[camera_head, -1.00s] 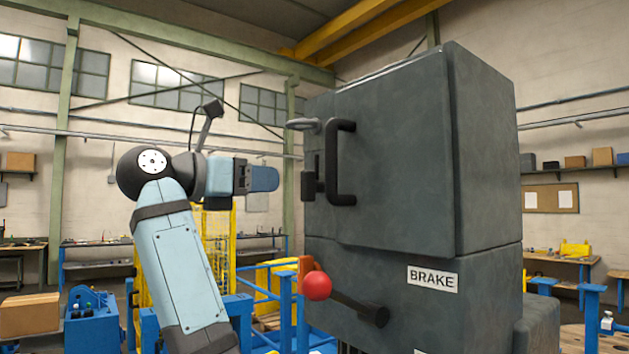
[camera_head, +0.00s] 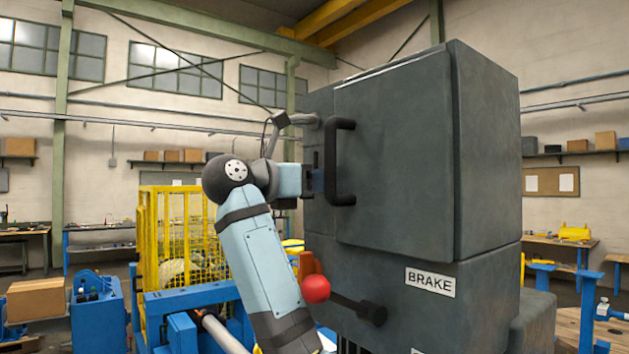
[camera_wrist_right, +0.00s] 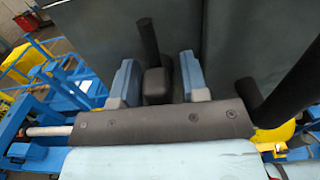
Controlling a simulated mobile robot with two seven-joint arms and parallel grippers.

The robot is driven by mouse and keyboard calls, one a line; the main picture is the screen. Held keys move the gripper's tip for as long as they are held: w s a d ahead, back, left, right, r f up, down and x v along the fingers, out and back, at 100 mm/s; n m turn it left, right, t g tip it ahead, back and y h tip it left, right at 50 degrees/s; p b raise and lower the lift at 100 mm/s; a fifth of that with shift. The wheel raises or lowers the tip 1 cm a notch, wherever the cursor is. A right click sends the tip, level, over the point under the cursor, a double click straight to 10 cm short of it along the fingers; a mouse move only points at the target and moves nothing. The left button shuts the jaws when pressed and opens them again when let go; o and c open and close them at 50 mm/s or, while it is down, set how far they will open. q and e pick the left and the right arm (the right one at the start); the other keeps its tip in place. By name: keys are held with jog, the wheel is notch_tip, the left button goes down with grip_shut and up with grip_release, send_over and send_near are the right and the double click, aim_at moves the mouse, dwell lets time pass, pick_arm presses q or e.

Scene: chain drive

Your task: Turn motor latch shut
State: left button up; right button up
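A small black latch (camera_wrist_right: 150,42) with an upright bar and a block sits on the side of the tall grey cabinet (camera_head: 395,160), left of the black D-shaped door handle (camera_head: 346,160). In the head view the latch is mostly hidden by my right gripper (camera_head: 312,181). In the right wrist view my right gripper (camera_wrist_right: 158,82) has its two blue fingers apart, one on each side of the latch block. Narrow gaps seem to show beside the block, so the fingers look open around it. My left gripper is not in view.
A red-knobbed lever (camera_head: 317,289) sticks out below the latch, beside the label BRAKE (camera_head: 430,282). A yellow cage (camera_head: 172,235) and blue frames stand at the left behind my arm.

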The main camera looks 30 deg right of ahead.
grip_shut()
pick_arm(q)
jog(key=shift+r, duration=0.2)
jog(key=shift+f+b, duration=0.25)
jog(key=shift+b, duration=0.15)
pick_arm(e)
jog(key=shift+f+m, duration=0.1)
jog(key=shift+m, duration=0.2)
jog(key=shift+a+m+b, duration=0.1)
jog(key=shift+m+b, duration=0.2)
jog(key=shift+s+f+m+b, duration=0.1)
jog(key=shift+m+b, duration=0.6)
pick_arm(q)
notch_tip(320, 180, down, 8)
jog(key=b, duration=0.6)
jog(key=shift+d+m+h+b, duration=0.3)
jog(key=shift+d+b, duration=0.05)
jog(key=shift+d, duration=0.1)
pick_arm(e)
jog(key=m, duration=1.5)
jog(key=shift+s, duration=0.2)
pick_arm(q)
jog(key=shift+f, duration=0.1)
pick_arm(e)
jog(key=shift+m, duration=0.3)
